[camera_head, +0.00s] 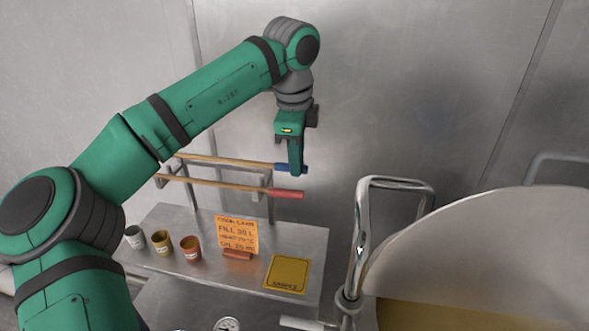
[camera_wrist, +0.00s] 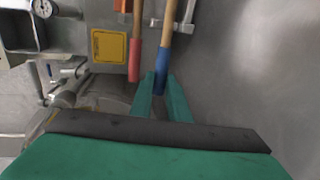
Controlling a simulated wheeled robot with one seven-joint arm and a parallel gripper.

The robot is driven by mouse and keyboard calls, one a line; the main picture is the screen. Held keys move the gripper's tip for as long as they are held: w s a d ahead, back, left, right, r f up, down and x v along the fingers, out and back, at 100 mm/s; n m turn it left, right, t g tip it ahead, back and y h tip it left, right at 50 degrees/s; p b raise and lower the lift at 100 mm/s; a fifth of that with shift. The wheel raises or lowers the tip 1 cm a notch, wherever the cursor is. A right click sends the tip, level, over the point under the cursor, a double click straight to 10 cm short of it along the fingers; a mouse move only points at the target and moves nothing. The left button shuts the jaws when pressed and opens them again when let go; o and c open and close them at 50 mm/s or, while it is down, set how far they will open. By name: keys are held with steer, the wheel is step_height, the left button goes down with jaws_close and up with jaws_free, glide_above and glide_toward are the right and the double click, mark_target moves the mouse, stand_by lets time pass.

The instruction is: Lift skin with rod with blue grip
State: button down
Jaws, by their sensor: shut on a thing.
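The rod with the blue grip (camera_head: 285,168) lies level on the upper part of a metal rack, its wooden shaft running left. My gripper (camera_head: 296,170) points down and is shut on the blue grip. In the wrist view the blue grip (camera_wrist: 162,78) sits between my two green fingers (camera_wrist: 160,92). A pale yellow-tan surface (camera_head: 460,315) shows inside a large round metal vessel at the lower right; I cannot tell whether a skin lies on it.
A rod with a red grip (camera_head: 288,194) rests just below on the same rack (camera_head: 197,185). The steel table (camera_head: 190,284) holds small cups (camera_head: 161,242), an orange note (camera_head: 237,234) and a yellow card (camera_head: 288,273). A bent metal tube (camera_head: 362,235) stands beside the vessel (camera_head: 500,240).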

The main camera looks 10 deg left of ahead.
steer(key=s+d+r, duration=0.1)
steer(key=s+r, duration=0.7)
steer(key=s, duration=0.5)
steer(key=shift+d+r, duration=0.15)
steer(key=shift+r, duration=0.25)
